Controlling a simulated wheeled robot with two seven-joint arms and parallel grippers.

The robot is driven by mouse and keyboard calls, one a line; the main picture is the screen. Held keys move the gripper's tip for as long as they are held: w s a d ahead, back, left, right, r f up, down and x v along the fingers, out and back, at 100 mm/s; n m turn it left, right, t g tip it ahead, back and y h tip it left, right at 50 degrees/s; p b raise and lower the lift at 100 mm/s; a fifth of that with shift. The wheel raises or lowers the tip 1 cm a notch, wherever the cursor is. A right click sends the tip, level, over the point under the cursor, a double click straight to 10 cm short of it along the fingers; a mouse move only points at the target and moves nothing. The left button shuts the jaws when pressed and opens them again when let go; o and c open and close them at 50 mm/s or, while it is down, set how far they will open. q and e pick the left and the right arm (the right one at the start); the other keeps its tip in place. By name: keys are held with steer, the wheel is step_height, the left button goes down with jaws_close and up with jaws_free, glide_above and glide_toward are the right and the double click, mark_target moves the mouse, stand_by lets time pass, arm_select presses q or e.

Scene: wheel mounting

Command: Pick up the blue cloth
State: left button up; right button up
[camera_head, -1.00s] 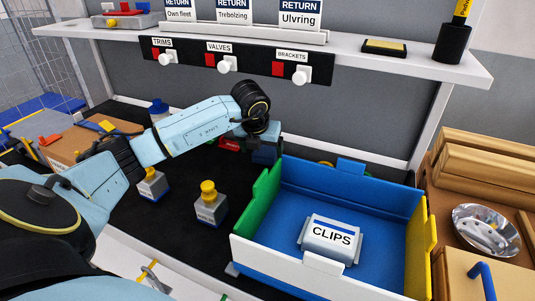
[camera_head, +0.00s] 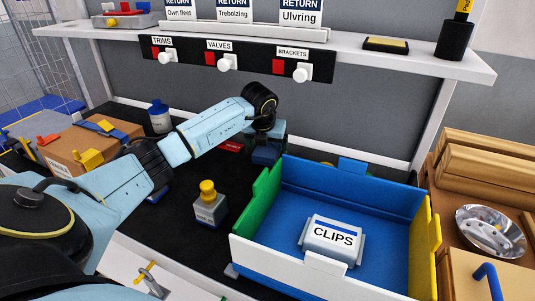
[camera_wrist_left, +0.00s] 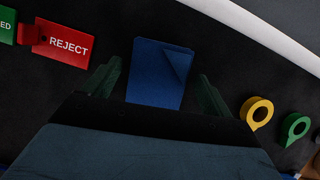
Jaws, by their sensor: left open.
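The blue cloth (camera_wrist_left: 158,72) lies folded on the dark mat in the left wrist view, with one corner turned over. My left gripper (camera_wrist_left: 158,85) is open and empty, its two dark green fingers on either side of the cloth and apart from it. The near part of the cloth is hidden behind the gripper body. In the head view my left gripper (camera_head: 267,143) points down at the back of the bench, left of the bin. A dark blue patch shows there, but I cannot tell cloth from gripper. My right gripper is not in view.
A blue bin (camera_head: 290,240) with a CLIPS box (camera_head: 331,238) stands right of the arm. A yellow-capped bottle (camera_head: 209,205) stands in front. A red REJECT tag (camera_wrist_left: 68,45), a yellow ring (camera_wrist_left: 257,111) and a green ring (camera_wrist_left: 295,128) lie near the cloth. The shelf is above.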

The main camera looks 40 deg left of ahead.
mark_target(265, 153)
arm_select(q)
steer(key=shift+f, duration=0.25)
stand_by(0.4)
steer(key=shift+c, duration=0.4)
steer(key=c, duration=1)
steer(key=shift+s+r, duration=0.1)
steer(key=shift+r, duration=0.25)
steer(key=shift+s+d+r, duration=0.1)
steer(key=shift+s+r, duration=0.1)
steer(key=shift+r, duration=0.1)
steer(key=s, duration=0.1)
steer(key=s+d+r+p, duration=0.1)
steer(key=s+r, duration=0.1)
steer(key=shift+s+d+r, duration=0.1)
steer(key=shift+d, duration=0.15)
steer(key=s+d+r, duration=0.1)
steer(key=s, duration=0.2)
steer(key=s+d+r+p, duration=0.1)
steer(key=s+d+r, duration=0.1)
steer(key=s, duration=0.1)
steer(key=s+d+r+p, duration=0.1)
steer(key=s+r, duration=0.1)
steer(key=s, duration=0.1)
steer(key=shift+d, duration=0.2)
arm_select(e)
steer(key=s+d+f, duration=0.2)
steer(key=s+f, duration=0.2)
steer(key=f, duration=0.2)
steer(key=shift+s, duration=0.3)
